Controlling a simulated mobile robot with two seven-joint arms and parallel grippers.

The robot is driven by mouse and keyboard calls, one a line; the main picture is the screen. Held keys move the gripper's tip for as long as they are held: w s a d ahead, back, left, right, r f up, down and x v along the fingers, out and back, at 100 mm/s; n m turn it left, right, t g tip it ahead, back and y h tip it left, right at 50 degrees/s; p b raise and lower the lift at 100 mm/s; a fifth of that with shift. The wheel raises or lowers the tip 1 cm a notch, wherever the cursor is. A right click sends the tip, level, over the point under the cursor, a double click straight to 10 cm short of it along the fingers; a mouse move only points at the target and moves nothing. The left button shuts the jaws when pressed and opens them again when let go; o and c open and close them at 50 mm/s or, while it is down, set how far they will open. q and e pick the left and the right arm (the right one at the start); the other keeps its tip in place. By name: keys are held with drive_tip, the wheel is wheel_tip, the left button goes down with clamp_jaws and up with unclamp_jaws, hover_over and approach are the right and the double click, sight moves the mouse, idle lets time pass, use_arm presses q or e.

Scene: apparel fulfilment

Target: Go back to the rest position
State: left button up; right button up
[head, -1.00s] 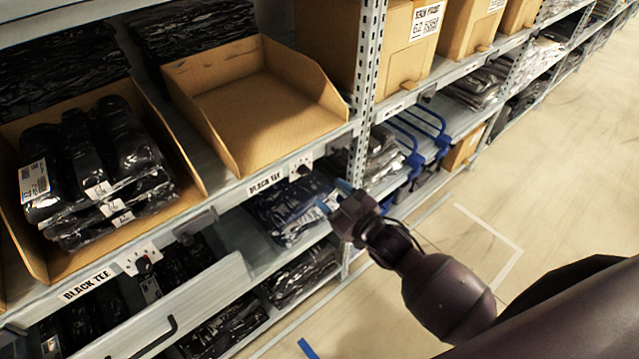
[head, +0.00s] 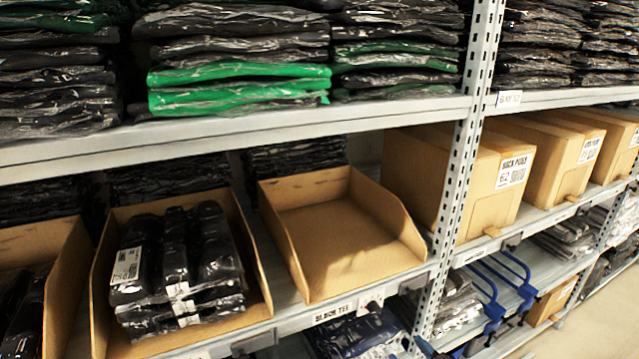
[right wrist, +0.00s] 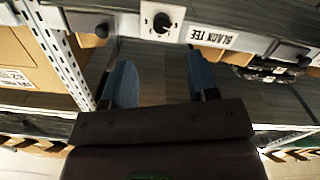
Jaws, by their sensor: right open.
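My right gripper (right wrist: 163,84) shows in the right wrist view. Its two blue fingers are apart with nothing between them. It is in front of a shelf edge with a BLACK TEE label (right wrist: 213,38) and a dark knob on a white plate (right wrist: 162,22). Neither gripper shows in the head view now, and my left gripper is in no current view.
An empty open cardboard tray (head: 345,258) stands on the shelf beside a tray (head: 262,290) of black bagged garments (head: 178,262). A perforated steel upright (head: 462,170) and closed cardboard boxes (head: 500,185) are to the right. Folded garments (head: 238,88) fill the upper shelf.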

drive_tip(key=s+d+f+m+g+h, duration=0.2)
drive_tip(key=s+d+f+m+h, duration=0.1)
drive_tip(key=s+f, duration=0.3)
drive_tip(key=s+d+f+m+g+h, duration=0.3)
drive_tip(key=s+f, duration=0.3)
drive_tip(key=s, duration=0.4)
drive_tip(key=shift+s+d, duration=0.2)
drive_tip(key=shift+d, duration=0.25)
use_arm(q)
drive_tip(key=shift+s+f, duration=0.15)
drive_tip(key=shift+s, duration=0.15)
use_arm(e)
drive_tip(key=shift+c, duration=0.2)
